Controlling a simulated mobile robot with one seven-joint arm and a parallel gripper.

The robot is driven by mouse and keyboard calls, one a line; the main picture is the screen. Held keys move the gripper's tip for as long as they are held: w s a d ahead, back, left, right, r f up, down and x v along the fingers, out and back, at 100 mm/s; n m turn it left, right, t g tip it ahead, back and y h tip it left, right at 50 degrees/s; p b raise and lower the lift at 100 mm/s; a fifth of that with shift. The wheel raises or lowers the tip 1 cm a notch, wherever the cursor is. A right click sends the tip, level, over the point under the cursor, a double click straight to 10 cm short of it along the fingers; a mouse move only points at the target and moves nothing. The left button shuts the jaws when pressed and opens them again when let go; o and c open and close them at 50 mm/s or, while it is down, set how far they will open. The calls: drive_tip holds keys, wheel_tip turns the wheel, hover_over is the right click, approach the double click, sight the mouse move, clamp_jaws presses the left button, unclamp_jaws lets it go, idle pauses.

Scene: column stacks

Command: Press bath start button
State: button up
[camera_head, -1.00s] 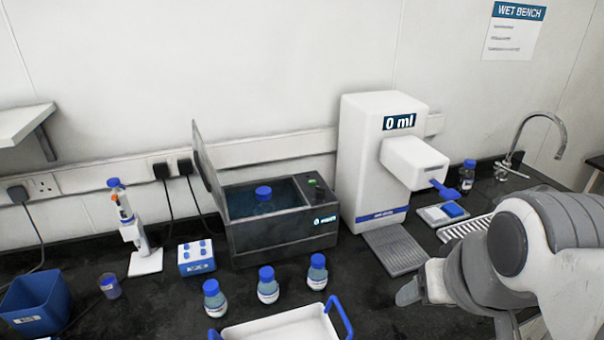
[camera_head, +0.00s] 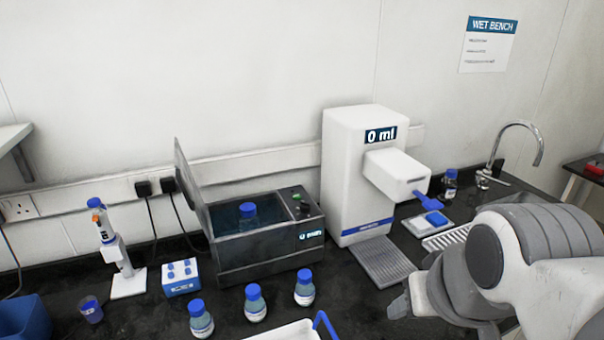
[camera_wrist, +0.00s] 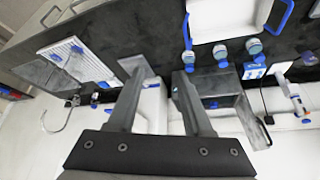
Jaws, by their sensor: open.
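The dark grey water bath (camera_head: 262,255) stands on the bench with its lid (camera_head: 190,187) raised and a blue-capped bottle (camera_head: 248,215) inside. Its display reads 0 min. Small controls, including a green button (camera_head: 305,208), sit on its top right panel. My gripper (camera_head: 400,306) is at the right front, well to the right of the bath and apart from it. The wrist view shows its two fingers (camera_wrist: 160,78) spread with nothing between them. There the bath (camera_wrist: 222,98) appears upside down beside the right finger; I cannot make out the button there.
A white dispenser (camera_head: 345,190) showing 0 ml stands right of the bath, with a grey grate (camera_head: 385,262) before it. Several blue-capped bottles (camera_head: 254,305) and a white tray (camera_head: 285,331) stand in front of the bath. A tap (camera_head: 525,126) is at the back right.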

clamp_jaws()
idle(1.4)
